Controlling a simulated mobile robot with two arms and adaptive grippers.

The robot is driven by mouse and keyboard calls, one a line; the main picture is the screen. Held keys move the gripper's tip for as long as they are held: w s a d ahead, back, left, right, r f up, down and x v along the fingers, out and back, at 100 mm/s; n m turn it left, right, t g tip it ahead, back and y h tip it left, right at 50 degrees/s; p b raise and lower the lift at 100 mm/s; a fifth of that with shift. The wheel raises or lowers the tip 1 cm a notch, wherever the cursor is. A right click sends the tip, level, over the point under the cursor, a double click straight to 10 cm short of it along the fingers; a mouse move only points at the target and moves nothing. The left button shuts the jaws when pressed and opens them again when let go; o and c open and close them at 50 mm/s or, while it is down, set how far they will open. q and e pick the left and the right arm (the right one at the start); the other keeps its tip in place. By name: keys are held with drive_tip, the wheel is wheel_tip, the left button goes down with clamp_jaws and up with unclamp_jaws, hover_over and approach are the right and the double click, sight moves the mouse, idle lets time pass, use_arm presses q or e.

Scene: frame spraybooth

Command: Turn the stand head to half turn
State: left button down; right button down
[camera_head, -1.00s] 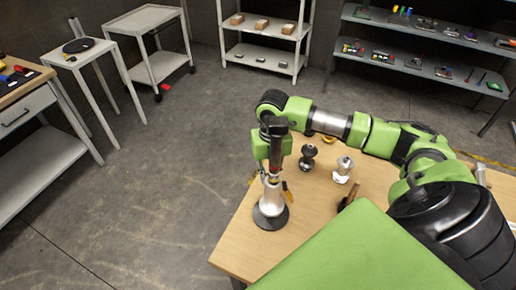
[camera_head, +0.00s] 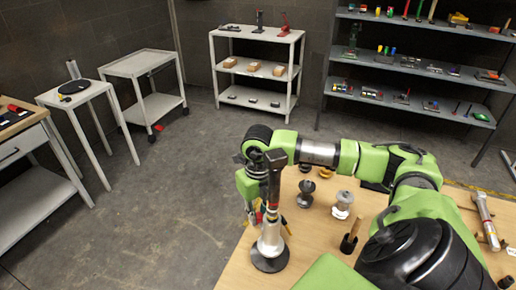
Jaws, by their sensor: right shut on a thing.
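The stand has a silver tapered column (camera_head: 270,236) on a dark round base (camera_head: 268,260). It stands upright near the left corner of the wooden workbench (camera_head: 325,235). My left gripper is not in view.
Close to the right of the stand are a dark spool-shaped part (camera_head: 306,195), a silver-topped part (camera_head: 343,204) and a wooden-handled tool in a dark holder (camera_head: 350,238). A metal tool (camera_head: 487,222) lies farther right. Shelves and small tables stand beyond open floor.

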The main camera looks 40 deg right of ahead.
drive_tip(key=shift+w+r, duration=0.15)
drive_tip(key=c, duration=1.9)
unclamp_jaws()
drive_tip(key=shift+a, duration=0.1)
wheel_tip(320, 180, up, 12)
drive_tip(key=shift+f, duration=0.1)
drive_tip(key=shift+c, duration=0.3)
